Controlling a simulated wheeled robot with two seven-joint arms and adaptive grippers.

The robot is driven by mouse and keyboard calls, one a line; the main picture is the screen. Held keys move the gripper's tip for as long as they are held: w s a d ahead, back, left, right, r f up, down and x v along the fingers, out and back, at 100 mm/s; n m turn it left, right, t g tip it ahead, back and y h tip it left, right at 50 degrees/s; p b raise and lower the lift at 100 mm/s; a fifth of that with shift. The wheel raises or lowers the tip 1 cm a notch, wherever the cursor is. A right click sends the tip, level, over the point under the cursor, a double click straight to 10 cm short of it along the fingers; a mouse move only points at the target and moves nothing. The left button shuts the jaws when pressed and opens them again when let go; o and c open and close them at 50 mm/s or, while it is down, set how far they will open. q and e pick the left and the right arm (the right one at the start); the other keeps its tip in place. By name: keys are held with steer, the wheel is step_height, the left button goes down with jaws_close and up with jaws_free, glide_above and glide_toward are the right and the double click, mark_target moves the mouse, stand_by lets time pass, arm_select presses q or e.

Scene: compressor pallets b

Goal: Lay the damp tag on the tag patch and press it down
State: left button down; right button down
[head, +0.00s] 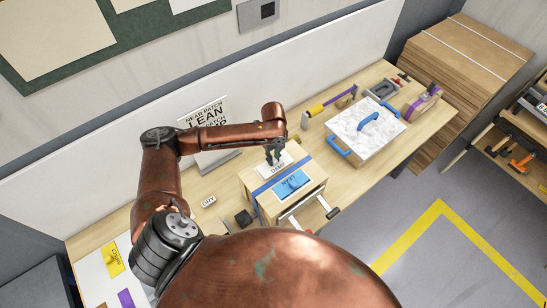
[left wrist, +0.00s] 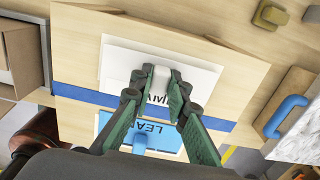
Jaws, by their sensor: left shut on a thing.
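My left gripper (head: 275,157) is above the wooden box (head: 250,183). In the left wrist view my left gripper (left wrist: 155,85) is shut on the white raised grip of the damp tag (left wrist: 190,79). The damp tag also shows in the head view (head: 278,169), its lettering partly covered by the fingers. The tag is over a white patch (left wrist: 114,67) on the box top, which shows around the tag's left side. I cannot tell whether the tag touches the patch. My right gripper is not in view.
A blue LEAN panel (head: 291,184) lies in front of a blue strip on the box. A DRY tag (head: 208,201) lies on the bench to the left. A marble-topped case (head: 367,128) with blue handles stands to the right. A sign (head: 205,125) stands behind the arm.

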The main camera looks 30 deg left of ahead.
arm_select(q)
steer(key=shift+f, duration=0.6)
stand_by(0.3)
steer(key=c, duration=1.8)
jaws_free()
step_height(320, 180, up, 12)
